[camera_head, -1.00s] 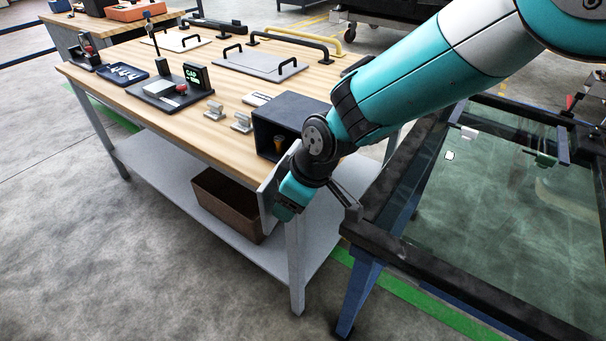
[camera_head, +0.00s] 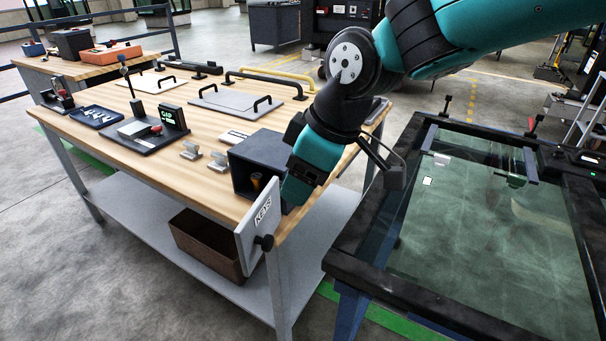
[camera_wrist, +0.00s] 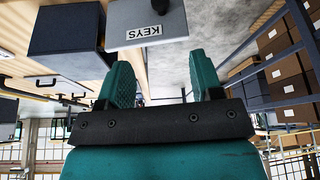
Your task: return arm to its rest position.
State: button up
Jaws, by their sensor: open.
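My arm reaches in from the upper right in the head view, and its wrist hangs over the near right corner of the workbench. My gripper (camera_wrist: 164,80) shows in the wrist view with its two teal fingers apart and nothing between them. In the head view the gripper's end (camera_head: 303,180) is beside the dark key box (camera_head: 250,155) and partly hides it. The box's door, labelled KEYS (camera_head: 262,215), stands open toward the bench's near edge. The door also shows above the fingers in the wrist view (camera_wrist: 150,15).
The wooden workbench (camera_head: 215,95) carries trays, a small lit display (camera_head: 172,117), metal clips and plates with black handles. A brown bin (camera_head: 208,243) sits on its lower shelf. A glass-topped frame (camera_head: 480,230) stands close on the right. Bare floor lies in front.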

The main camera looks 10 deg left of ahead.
jog(key=s+d+r+m+p, duration=0.2)
jog(key=s+d+m, duration=0.2)
jog(key=s+d, duration=0.4)
jog(key=s+d+r+m+p, duration=0.2)
jog(key=s+d, duration=0.5)
jog(key=d, duration=0.5)
jog(key=r+m, duration=0.1)
jog(key=m, duration=0.1)
jog(key=shift+s+r+m+g, duration=0.35)
jog(key=shift+s+m+g, duration=0.05)
